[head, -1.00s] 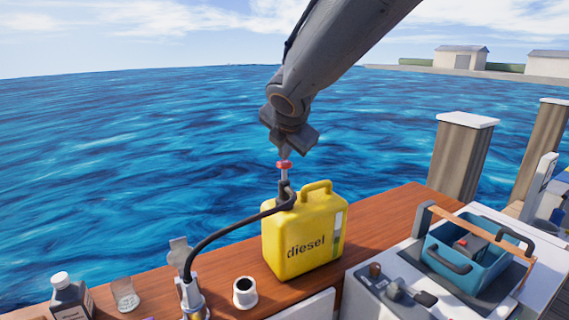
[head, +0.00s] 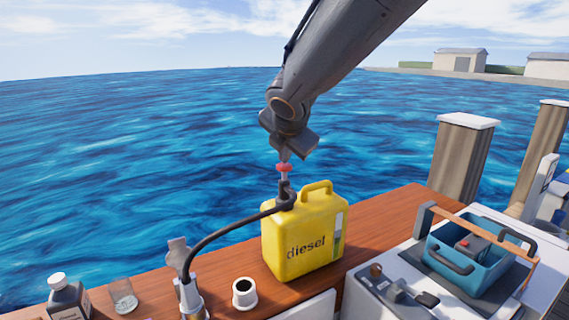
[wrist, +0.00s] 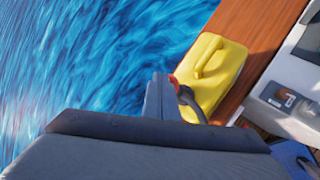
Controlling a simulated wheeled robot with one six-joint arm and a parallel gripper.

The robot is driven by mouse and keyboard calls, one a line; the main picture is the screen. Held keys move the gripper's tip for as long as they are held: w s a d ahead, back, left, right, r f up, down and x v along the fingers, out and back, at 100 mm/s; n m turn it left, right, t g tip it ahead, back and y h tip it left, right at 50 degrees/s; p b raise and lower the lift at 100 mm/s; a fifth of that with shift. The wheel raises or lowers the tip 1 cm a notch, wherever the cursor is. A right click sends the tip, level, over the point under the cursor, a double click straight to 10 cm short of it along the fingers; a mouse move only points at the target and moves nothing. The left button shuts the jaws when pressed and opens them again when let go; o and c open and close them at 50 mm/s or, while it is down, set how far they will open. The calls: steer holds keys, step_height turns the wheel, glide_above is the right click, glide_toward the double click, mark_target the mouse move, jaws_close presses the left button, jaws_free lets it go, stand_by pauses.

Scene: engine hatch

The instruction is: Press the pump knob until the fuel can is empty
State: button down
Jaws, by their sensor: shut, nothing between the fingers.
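The yellow diesel fuel can (head: 300,248) stands upright on the wooden deck; it also shows in the wrist view (wrist: 222,62). A pale level strip (head: 339,225) on its right side is white above and green in its lower part. The red pump knob (head: 284,168) sits on a thin shaft above the can's neck. My gripper (head: 284,157) points down with shut, empty fingers at the top of the knob and appears to touch it. In the wrist view the fingers (wrist: 160,95) partly hide the knob (wrist: 174,80). A black hose (head: 225,232) runs from the pump to a metal filler (head: 190,295).
A white-rimmed cup or opening (head: 244,292), a glass jar (head: 123,296) and a dark bottle (head: 67,299) are at the lower left. A blue toolbox (head: 470,255) and a lever panel (head: 395,290) are at the right. Water lies behind the deck.

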mark_target(285, 167)
steer(key=shift+f+b, duration=0.85)
steer(key=shift+f, duration=0.2)
stand_by(0.8)
steer(key=shift+r, duration=0.1)
steer(key=shift+r+p, duration=2)
steer(key=shift+p, duration=0.4)
step_height(285, 167, up, 5)
steer(key=p, duration=0.5)
steer(key=shift+p, duration=0.3)
